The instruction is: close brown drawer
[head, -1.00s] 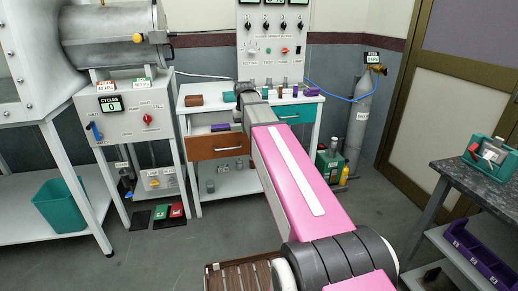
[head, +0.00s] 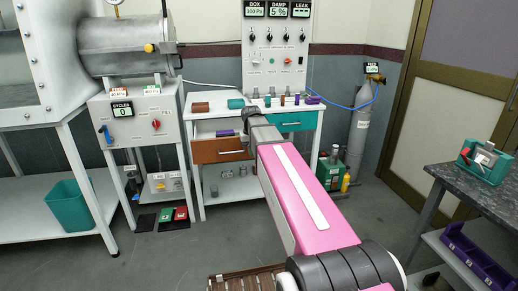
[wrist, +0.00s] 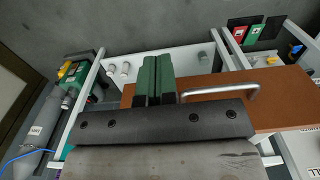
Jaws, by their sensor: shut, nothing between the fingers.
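The brown drawer (head: 215,151) is pulled out of the white workbench, on its left side. Its white inside shows above the front, with a purple item (head: 225,133) in it. In the wrist view the brown front (wrist: 285,98) spans the middle and right, with a metal bar handle (wrist: 225,91). My gripper (wrist: 158,62) has its green fingers pressed together and empty. They overlap the drawer front beside the handle; I cannot tell whether they touch it. In the head view my arm hides the fingers and the drawer's right end.
A shut teal drawer (head: 293,122) is to the right of the brown one. Small blocks and pegs stand on the bench top (head: 215,113). A lower shelf (head: 232,187) holds grey cylinders. A gas cylinder (head: 358,135) stands at right; the floor in front is clear.

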